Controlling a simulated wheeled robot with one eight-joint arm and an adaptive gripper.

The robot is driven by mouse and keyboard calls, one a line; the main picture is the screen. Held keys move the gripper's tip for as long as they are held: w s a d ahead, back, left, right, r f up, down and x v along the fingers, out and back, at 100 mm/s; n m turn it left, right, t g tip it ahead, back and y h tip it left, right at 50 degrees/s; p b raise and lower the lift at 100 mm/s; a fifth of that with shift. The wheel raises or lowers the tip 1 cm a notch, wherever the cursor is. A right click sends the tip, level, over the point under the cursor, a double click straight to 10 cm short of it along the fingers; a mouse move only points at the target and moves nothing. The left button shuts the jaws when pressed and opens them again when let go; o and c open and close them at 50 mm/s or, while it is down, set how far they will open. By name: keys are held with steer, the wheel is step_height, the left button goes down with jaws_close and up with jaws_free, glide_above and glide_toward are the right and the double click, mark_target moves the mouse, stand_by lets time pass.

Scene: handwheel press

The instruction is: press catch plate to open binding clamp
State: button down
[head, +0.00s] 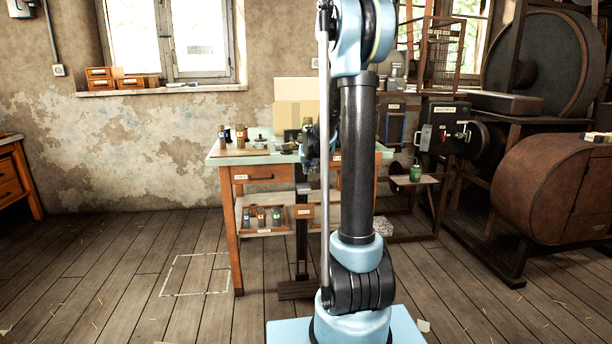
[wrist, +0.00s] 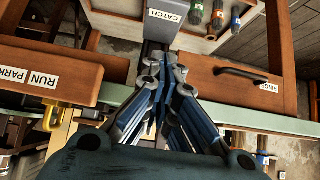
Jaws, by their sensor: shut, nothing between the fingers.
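The catch plate (wrist: 182,32), a grey block labelled CATCH, is at the top centre of the wrist view. My gripper (wrist: 165,62) points toward it with its fingers together and empty. The fingertips appear just short of the plate in the picture; I cannot tell whether they touch it. In the head view my own arm hides most of the gripper, and only a dark blue part of my wrist shows beside the column at the table's front edge. I cannot make out the binding clamp clearly in either view.
The workbench (head: 230,155) has a green-edged top, a drawer (wrist: 215,85) with a dark handle, and a lower shelf (head: 240,227) holding several bottles. A RUN/PARK label (wrist: 43,79) sits on wood left of my gripper. Heavy machinery (head: 545,190) stands right; floor is clear left.

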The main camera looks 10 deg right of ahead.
glide_above(305, 191)
step_height(305, 191, down, 6)
steer(key=shift+f, duration=0.15)
step_height(305, 191, down, 3)
steer(key=shift+r, duration=0.1)
steer(key=shift+a+f, duration=0.1)
steer(key=shift+f, duration=0.5)
